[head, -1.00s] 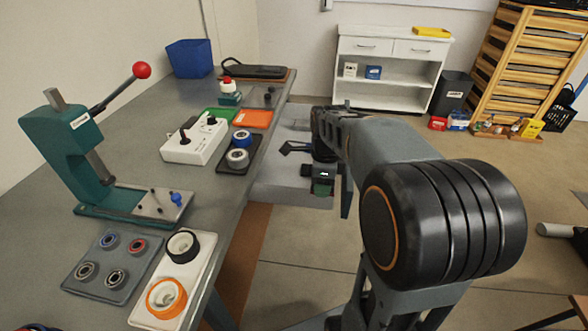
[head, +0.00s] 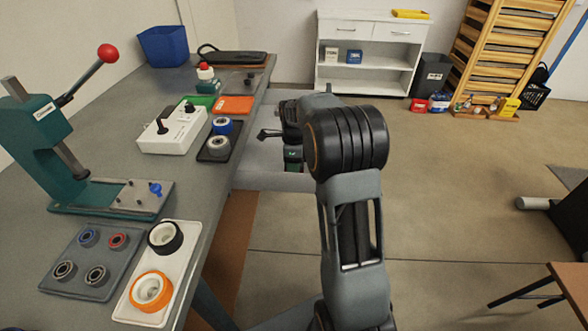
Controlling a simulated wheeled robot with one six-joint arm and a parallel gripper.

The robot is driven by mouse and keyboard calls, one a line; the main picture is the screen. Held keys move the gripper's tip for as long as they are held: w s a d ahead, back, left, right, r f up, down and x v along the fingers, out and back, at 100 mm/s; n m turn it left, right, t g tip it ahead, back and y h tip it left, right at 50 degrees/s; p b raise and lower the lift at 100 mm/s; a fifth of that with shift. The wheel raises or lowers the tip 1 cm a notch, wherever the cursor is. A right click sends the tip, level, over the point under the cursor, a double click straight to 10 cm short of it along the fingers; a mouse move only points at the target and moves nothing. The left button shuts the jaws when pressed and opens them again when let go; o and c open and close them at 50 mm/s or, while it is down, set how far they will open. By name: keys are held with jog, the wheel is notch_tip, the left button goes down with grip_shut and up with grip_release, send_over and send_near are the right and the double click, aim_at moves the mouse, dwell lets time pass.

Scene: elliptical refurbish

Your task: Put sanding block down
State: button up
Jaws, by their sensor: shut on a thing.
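My gripper (head: 291,143) is at the far end of my arm, over a grey surface (head: 258,178) beside the workbench. It is shut on a small dark block with green on it, which I take for the sanding block (head: 293,156). My arm hides much of the gripper, and the fingertips are not clear. I cannot tell whether the block touches the grey surface.
The workbench (head: 205,195) on the left carries a green press (head: 38,140), a white control box (head: 172,132), an orange pad (head: 234,104), a green pad (head: 198,100) and trays of rings. A white cabinet (head: 370,25) stands behind.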

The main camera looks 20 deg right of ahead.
jog(key=shift+f, duration=1.3)
jog(key=shift+f, duration=0.2)
jog(key=o, duration=1)
